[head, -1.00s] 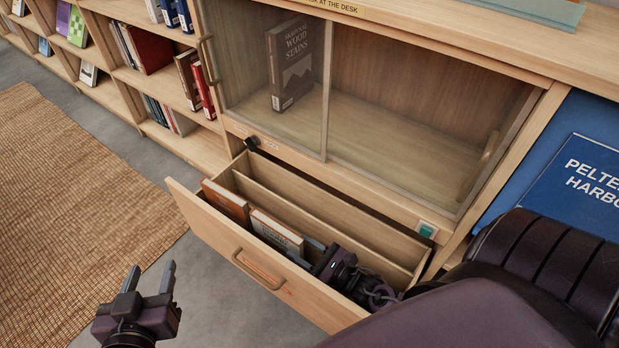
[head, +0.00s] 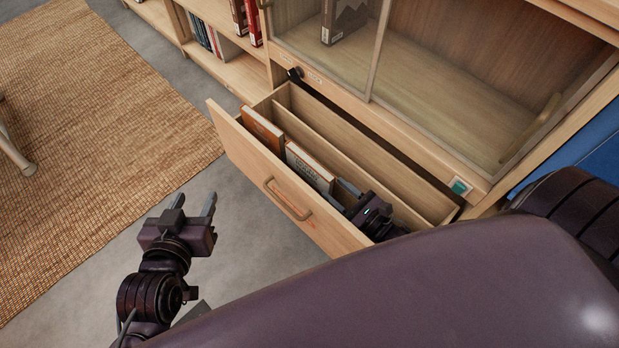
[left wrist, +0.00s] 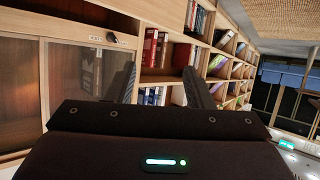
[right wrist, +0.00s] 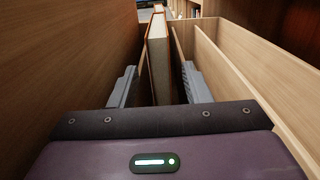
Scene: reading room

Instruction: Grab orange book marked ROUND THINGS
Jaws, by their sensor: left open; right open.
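The drawer (head: 240,150) is pulled out and holds two upright books in its front compartment. The far one is an orange-brown book (head: 262,130). The nearer one is a book with a pale cover and orange edges (head: 309,166). I cannot read a title on either. My right gripper (head: 344,196) is inside the drawer, open, just behind the nearer book. In the right wrist view that book (right wrist: 159,62) stands upright between the open fingers (right wrist: 160,88), with no visible contact. My left gripper (head: 193,205) is open and empty outside the drawer, above the floor.
The drawer's front panel, with its handle (head: 287,200), and its inner divider (head: 350,140) flank the right gripper closely. A glass-fronted cabinet (head: 440,90) is above. Bookshelves (left wrist: 205,60) show in the left wrist view. The floor by the woven rug (head: 90,130) is clear.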

